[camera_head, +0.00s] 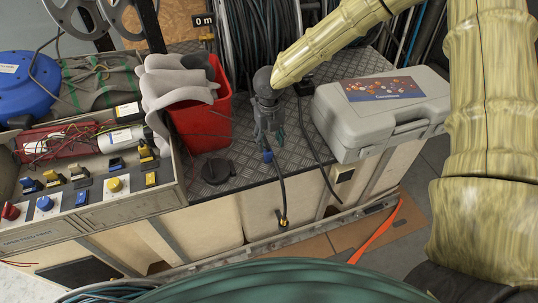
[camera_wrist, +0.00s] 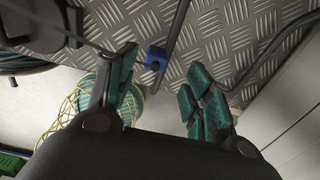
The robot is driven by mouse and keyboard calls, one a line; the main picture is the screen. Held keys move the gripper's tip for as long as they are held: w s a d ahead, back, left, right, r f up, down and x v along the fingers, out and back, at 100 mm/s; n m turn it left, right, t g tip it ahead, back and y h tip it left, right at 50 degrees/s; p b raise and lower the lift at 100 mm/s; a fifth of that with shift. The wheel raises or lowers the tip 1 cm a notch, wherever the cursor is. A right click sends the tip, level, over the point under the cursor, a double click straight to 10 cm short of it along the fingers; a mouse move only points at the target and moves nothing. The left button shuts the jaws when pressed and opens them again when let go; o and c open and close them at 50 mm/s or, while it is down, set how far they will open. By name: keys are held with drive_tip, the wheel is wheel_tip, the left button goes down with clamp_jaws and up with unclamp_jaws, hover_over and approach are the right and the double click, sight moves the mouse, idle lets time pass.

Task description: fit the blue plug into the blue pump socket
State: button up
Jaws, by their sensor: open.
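A small blue plug (camera_head: 267,156) on a dark cable sits at the front edge of the checker-plate bench top, just below my gripper (camera_head: 268,140). My gripper points down over it with its jaws open. In the wrist view the blue plug (camera_wrist: 155,58) shows between and slightly beyond the spread green-padded fingers (camera_wrist: 160,75), apart from both. The control box (camera_head: 95,207) at the left carries red, blue and yellow fittings, including a round blue one (camera_head: 45,203). I cannot tell which of the blue fittings is the pump socket.
A red bucket (camera_head: 203,117) with grey items stands left of my gripper. A grey case (camera_head: 375,113) lies to the right. A black round lid (camera_head: 216,171) lies on the bench top. A cable with a brass end (camera_head: 283,222) hangs over the front edge.

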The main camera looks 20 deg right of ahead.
sight(268, 150)
drive_tip(key=shift+a+f+p, duration=0.15)
drive_tip(key=shift+f+p, duration=0.15)
drive_tip(key=shift+f, duration=1.15)
drive_tip(key=shift+a+f+p, duration=0.1)
drive_tip(key=shift+f+p, duration=0.15)
drive_tip(key=shift+f, duration=1.15)
clamp_jaws()
drive_tip(key=shift+r, duration=0.2)
